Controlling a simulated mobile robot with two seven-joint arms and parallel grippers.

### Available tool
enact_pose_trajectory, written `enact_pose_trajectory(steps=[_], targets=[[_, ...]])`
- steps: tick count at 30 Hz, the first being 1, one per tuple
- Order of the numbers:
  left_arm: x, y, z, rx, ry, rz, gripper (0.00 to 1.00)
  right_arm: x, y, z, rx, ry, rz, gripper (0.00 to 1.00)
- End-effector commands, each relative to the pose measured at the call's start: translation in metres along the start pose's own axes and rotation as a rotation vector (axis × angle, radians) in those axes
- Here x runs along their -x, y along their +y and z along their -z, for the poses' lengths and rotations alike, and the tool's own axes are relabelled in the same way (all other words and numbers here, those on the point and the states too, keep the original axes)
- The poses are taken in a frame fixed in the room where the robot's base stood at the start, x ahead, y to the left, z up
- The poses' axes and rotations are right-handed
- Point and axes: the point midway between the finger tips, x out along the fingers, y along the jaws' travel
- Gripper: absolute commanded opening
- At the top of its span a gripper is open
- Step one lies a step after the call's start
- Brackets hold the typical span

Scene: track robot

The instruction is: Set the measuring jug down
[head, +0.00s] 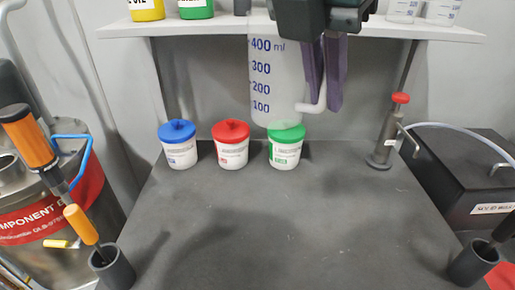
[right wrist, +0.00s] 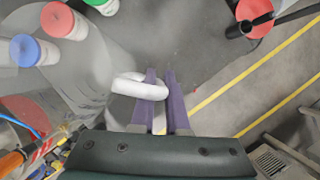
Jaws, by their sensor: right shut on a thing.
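The measuring jug (head: 272,82) is a translucent vessel with blue marks up to 400 ml, held upright in the air in front of the shelf. Its white handle (right wrist: 140,87) shows between the purple fingers in the right wrist view. My right gripper (head: 325,95) is shut on the handle. The jug's body hides part of the shelf's underside and partly overlaps the green-lidded tub in the head view. The jug's large clear body (right wrist: 75,60) fills the left of the right wrist view. My left gripper is not in view.
Blue (head: 178,145), red (head: 230,145) and green (head: 286,146) lidded tubs stand in a row at the back of the grey worktop (head: 270,225). A red-topped pump (head: 388,135) stands at the back right. Dark cups (head: 114,268) sit at both front corners. The worktop's middle is clear.

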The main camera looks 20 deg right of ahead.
Motion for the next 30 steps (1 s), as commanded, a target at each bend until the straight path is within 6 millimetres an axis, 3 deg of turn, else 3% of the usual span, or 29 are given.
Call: enact_pose_trajectory(steps=[1,9,15,20,30], targets=[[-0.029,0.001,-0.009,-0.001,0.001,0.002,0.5,-0.031,0.003,0.01,0.108,0.003,-0.048,0.0],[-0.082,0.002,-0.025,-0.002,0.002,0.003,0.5,-0.083,0.019,0.015,0.603,0.002,-0.26,0.0],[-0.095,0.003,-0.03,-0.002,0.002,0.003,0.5,-0.095,0.025,0.014,0.772,0.003,-0.329,0.0],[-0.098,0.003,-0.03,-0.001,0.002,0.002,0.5,-0.114,0.025,0.021,0.807,0.005,-0.339,0.0],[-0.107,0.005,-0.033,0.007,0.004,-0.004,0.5,-0.204,0.023,0.06,0.806,0.006,-0.336,0.0]])
